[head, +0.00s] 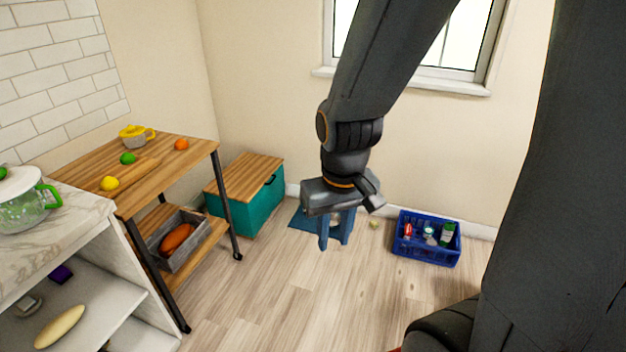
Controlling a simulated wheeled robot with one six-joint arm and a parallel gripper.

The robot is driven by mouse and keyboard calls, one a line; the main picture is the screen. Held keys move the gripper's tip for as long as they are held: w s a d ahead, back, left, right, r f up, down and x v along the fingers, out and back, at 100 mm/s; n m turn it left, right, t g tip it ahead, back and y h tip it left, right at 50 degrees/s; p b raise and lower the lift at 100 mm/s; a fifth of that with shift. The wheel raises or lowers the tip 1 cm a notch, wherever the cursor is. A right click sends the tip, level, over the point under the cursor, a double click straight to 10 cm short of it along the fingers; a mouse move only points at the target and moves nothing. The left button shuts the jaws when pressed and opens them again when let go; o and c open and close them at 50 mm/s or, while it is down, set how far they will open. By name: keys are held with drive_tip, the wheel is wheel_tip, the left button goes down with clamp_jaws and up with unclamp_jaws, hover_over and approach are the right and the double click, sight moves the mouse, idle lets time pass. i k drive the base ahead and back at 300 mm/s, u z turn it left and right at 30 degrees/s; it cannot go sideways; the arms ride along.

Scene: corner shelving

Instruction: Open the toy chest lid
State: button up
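A wooden cart (190,150) with fruit, a cup and a grey crate (183,262) stands left of the chest. A marble-topped counter (60,225) is nearer left. A blue crate (428,255) of containers sits right. A blue mat (300,219) lies behind my gripper. Front floor is clear.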

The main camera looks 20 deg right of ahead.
sight(245, 177)
drive_tip(key=z, duration=0.1)
drive_tip(key=i, duration=1.65)
